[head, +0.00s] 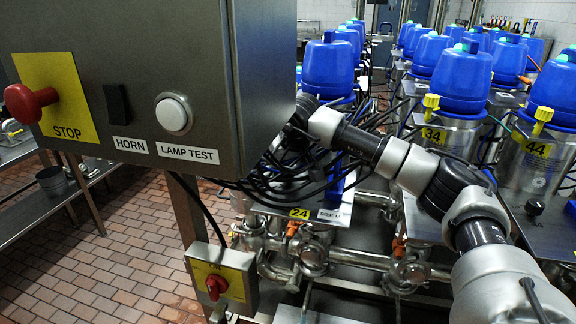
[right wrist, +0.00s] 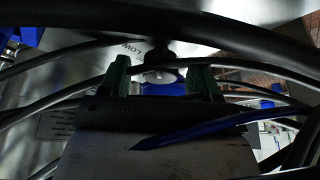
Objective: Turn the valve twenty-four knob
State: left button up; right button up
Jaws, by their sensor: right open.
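The yellow 24 tag (head: 299,213) sits on the front edge of a steel plate beside a SIZE label, below a bundle of black cables. My right arm reaches in from the lower right and its end goes among the cables beside the control box; its gripper is not clear in the head view. In the right wrist view my right gripper (right wrist: 161,72) is open, with two dark green fingers apart. A dark round knob (right wrist: 158,50) shows between and just beyond the fingertips; contact cannot be told. No number is readable by it. My left gripper is out of view.
The grey control box (head: 130,60) with a red STOP button (head: 30,103) blocks the upper left. Black cables (right wrist: 60,95) cross the wrist view around the fingers. Blue-capped valves (head: 328,68) stand in rows behind. A red switch (head: 217,287) sits below.

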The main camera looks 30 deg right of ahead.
jog(key=c, duration=0.9)
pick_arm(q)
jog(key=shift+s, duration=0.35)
pick_arm(e)
jog(key=m+h, duration=0.1)
jog(key=m, duration=0.1)
jog(key=m+h+p, duration=0.1)
jog(key=m, duration=0.2)
jog(key=shift+w+a+r+m+g, duration=0.1)
jog(key=shift+w+m+g, duration=0.05)
jog(key=shift+m+g, duration=0.2)
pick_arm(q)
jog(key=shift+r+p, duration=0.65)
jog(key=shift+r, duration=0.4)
pick_arm(e)
jog(key=shift+m+g+h, duration=0.5)
jog(key=shift+m+g, duration=0.25)
jog(key=shift+m, duration=1.3)
jog(key=o, duration=0.9)
